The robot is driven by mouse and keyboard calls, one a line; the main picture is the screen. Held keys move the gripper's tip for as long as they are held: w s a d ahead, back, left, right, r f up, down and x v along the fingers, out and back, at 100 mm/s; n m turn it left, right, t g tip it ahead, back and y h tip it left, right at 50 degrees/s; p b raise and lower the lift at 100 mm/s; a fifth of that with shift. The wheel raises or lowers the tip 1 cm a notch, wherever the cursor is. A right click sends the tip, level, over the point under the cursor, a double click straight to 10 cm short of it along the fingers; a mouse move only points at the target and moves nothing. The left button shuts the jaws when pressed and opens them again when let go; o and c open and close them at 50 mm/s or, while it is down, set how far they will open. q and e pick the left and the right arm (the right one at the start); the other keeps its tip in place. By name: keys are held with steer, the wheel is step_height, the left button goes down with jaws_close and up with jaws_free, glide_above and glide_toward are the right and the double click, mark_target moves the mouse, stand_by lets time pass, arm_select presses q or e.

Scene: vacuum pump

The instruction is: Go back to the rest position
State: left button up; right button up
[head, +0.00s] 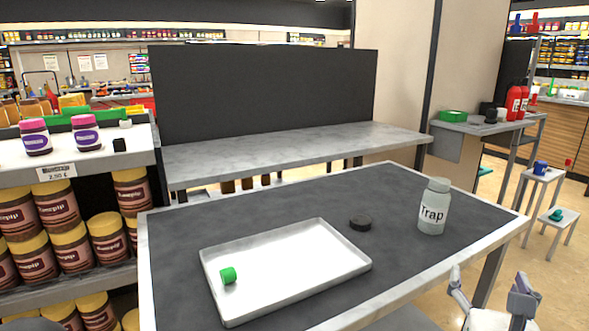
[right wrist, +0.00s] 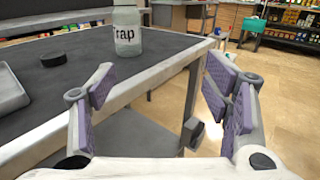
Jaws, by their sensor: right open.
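My right gripper (head: 490,290) is at the lower right of the head view, off the near right edge of the table. The dark-topped table (head: 300,205) stands in front of me. My left gripper is not in view.
On the table are a white tray (head: 320,232) holding a green piece (head: 228,275), a black disc (head: 360,222) and an upright bottle labelled Trap (head: 433,207). Shelves with jars (head: 70,250) stand at the left.

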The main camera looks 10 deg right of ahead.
steer(key=s+a+f+n+g+y+p, duration=0.1)
steer(key=s+a+f+n+g+y, duration=0.2)
steer(key=s+a+f+n+y, duration=0.5)
steer(key=s+a+f+n+g+y+p, duration=0.15)
steer(key=a+f+n+g, duration=0.35)
steer(key=f+n, duration=0.75)
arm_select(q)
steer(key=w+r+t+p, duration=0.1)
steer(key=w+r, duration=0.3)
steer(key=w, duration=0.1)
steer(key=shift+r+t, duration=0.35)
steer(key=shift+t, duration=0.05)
arm_select(e)
steer(key=s+f+n+g, duration=0.2)
steer(key=s+n+g, duration=0.3)
steer(key=s+n, duration=0.5)
steer(key=s+f+n+g, duration=0.2)
steer(key=s+n+g, duration=0.3)
steer(key=s+n, duration=0.6)
steer(key=s, duration=0.6)
steer(key=shift+s+d+f, duration=0.2)
steer(key=shift+s+d, duration=0.1)
steer(key=shift+s, duration=0.05)
